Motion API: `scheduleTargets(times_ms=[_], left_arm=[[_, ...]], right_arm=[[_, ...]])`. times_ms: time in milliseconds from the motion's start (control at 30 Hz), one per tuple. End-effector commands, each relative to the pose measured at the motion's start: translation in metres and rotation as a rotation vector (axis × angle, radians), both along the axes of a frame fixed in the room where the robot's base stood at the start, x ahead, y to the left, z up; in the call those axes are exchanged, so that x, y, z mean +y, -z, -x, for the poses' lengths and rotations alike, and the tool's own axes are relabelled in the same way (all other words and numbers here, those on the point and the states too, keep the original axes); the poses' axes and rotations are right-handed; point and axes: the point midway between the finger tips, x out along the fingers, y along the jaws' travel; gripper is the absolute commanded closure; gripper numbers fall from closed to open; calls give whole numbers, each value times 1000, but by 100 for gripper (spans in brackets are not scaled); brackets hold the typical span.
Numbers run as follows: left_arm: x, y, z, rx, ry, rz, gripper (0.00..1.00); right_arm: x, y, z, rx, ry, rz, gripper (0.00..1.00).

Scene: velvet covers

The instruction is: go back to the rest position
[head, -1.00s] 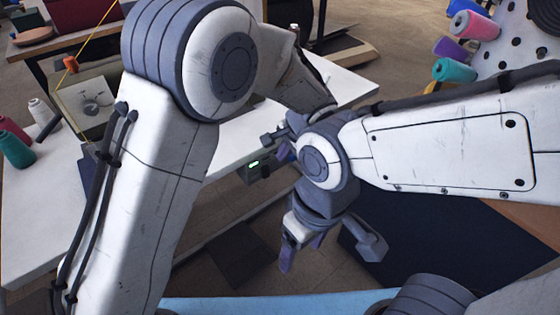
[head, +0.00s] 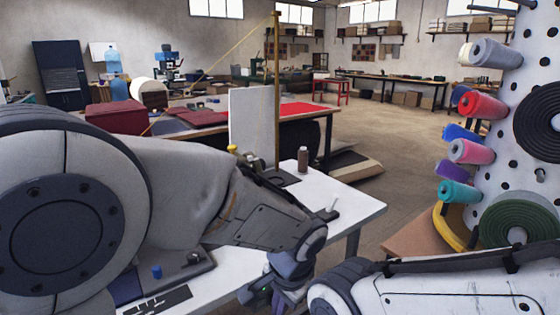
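My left arm comes in from the left across the white table (head: 345,205) and bends down at its wrist. My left gripper (head: 278,293) is low in the middle of the head view, by the table's front edge. It is partly cut off by the bottom edge and close to my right arm, so its opening cannot be made out. My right arm comes in from the lower right. Its gripper is below the frame and out of view.
A brown thread spool (head: 303,159) stands on the white table behind my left arm. A pegboard column (head: 512,140) with coloured thread cones stands close on the right. Open floor (head: 400,150) lies beyond, between the table and column.

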Motion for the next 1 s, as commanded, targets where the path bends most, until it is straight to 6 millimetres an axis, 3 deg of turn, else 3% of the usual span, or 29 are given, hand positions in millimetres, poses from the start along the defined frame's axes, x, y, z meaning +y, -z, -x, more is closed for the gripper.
scheduleTargets(times_ms=[33, 200, 467, 533, 1000], left_arm=[[8, -8, 26, 21, -22, 34, 100], [27, -15, 93, 94, -86, 123, 100], [48, -12, 171, 181, -156, 232, 100], [47, -35, 171, 185, -158, 234, 100], [47, -133, 170, 184, -158, 230, 100]], right_arm=[[0, 0, 0, 0, 0, 0, 28], [0, 0, 0, 0, 0, 0, 28], [0, 0, 0, 0, 0, 0, 28], [0, -22, 0, 1, 0, 1, 28], [0, -121, 0, 0, 0, 0, 28]])
